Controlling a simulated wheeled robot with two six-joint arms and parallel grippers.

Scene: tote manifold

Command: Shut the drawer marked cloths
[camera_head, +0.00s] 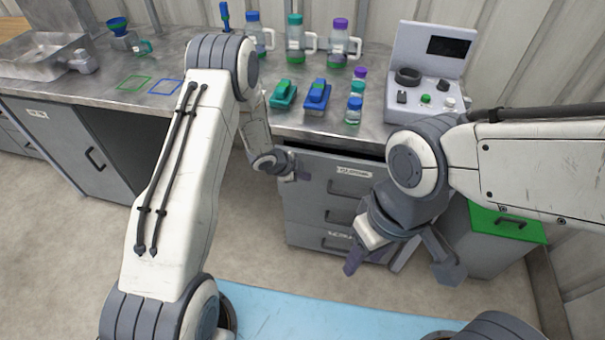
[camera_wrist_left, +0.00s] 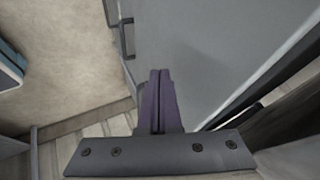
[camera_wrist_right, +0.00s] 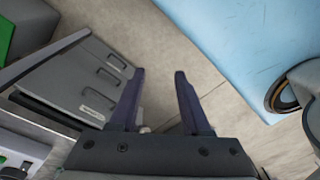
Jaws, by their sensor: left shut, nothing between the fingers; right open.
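A grey drawer unit (camera_head: 312,236) stands under the worktop. Its top drawer (camera_head: 318,178) has a white label (camera_head: 354,172), too small to read; a dark gap above its front suggests it is partly pulled out. My left gripper (camera_head: 303,176) is shut and empty at the left part of that front; contact cannot be told. In the left wrist view its closed fingers (camera_wrist_left: 159,75) are over a grey panel (camera_wrist_left: 215,45). My right gripper (camera_head: 400,268) is open and empty, in front of the unit's right side. The right wrist view shows the drawer fronts (camera_wrist_right: 85,75) beyond its fingers.
Bottles (camera_head: 295,40), green and blue objects (camera_head: 284,95) and a control device (camera_head: 430,70) stand on the worktop (camera_head: 190,125). A green-topped bin (camera_head: 490,255) is right of the drawers. A grey cabinet (camera_head: 65,140) is at left. Floor is clear left of the drawer unit.

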